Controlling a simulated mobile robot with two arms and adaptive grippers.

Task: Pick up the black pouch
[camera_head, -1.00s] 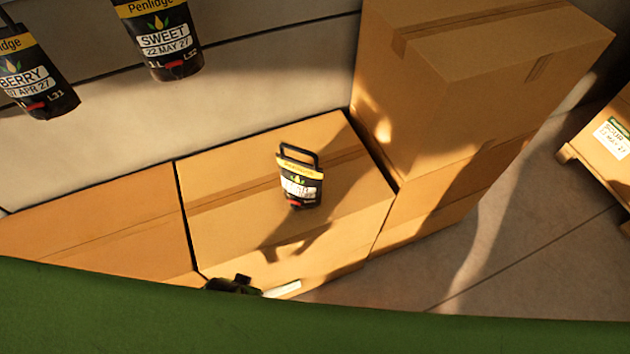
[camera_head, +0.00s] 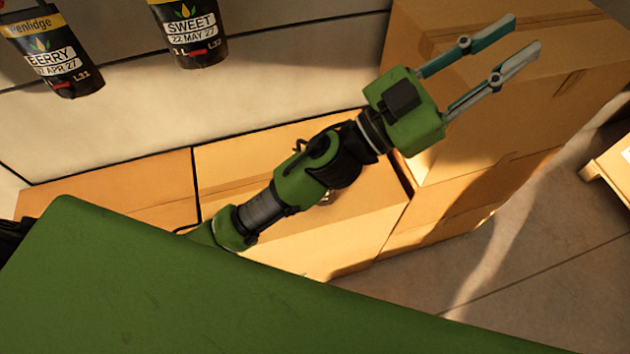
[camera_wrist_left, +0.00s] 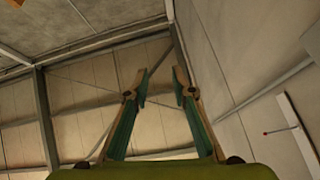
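My left arm reaches up from the lower left across the head view. Its gripper (camera_head: 522,36) is open and empty, with its two fingers apart in front of the tall cardboard boxes. In the left wrist view the open fingers (camera_wrist_left: 161,76) have only wall and ceiling beyond them. The black pouch on the low box is almost wholly hidden behind my left arm; only a small bit seems to show beside the forearm. My right gripper is not in view.
A low cardboard box (camera_head: 366,218) lies under my left arm, with another (camera_head: 118,195) to its left. Stacked boxes (camera_head: 490,100) stand at the right of it. A pallet with a box (camera_head: 612,170) is at the right edge. Bare floor (camera_head: 530,270) lies at the lower right.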

